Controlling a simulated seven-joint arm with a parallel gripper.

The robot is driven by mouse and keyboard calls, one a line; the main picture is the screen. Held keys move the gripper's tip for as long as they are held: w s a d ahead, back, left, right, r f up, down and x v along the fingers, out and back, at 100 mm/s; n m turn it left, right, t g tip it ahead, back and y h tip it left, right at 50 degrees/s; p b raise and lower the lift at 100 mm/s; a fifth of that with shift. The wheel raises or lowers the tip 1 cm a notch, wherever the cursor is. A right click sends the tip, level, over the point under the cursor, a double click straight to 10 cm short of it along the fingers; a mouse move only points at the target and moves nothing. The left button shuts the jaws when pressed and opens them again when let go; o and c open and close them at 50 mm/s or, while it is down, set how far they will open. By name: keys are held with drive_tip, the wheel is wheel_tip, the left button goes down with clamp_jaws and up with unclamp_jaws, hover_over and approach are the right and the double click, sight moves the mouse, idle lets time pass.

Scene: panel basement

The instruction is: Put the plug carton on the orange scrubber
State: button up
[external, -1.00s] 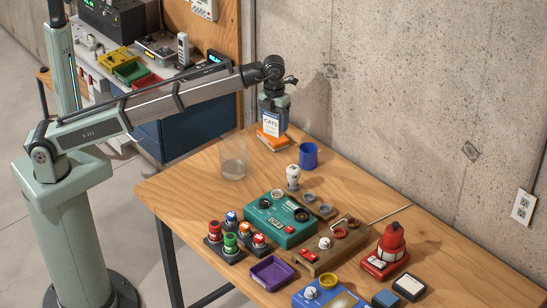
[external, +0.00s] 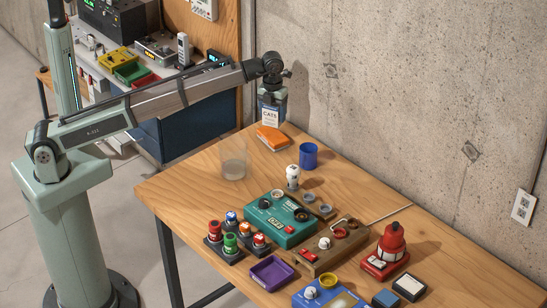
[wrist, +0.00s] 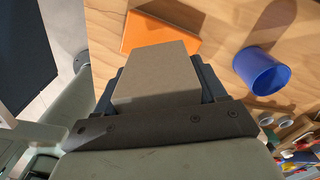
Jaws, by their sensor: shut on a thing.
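My gripper (external: 271,98) is shut on the plug carton (external: 270,116), a small box with a white, dark-lettered label and blue edges. The carton hangs upright beneath my gripper, above the table's far-left end. In the wrist view its plain brown face (wrist: 158,75) sits between the fingers. The orange scrubber (external: 273,140) lies flat on the table below and slightly nearer the camera. The scrubber also shows in the wrist view (wrist: 150,33), just beyond the carton and partly hidden by it. The carton appears clear of the scrubber.
A blue cup (external: 308,156) stands right of the scrubber, and a clear glass (external: 233,160) stands to its front left. A white bulb (external: 292,177) and several control boxes, such as the teal one (external: 281,218), fill the middle. A concrete wall (external: 400,100) rises behind.

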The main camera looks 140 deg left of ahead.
sight(273, 123)
drive_tip(key=shift+f, duration=2.2)
drive_tip(key=shift+f, duration=0.1)
drive_tip(key=o, duration=1.1)
wheel_tip(273, 123, up, 12)
drive_tip(key=shift+r, duration=0.15)
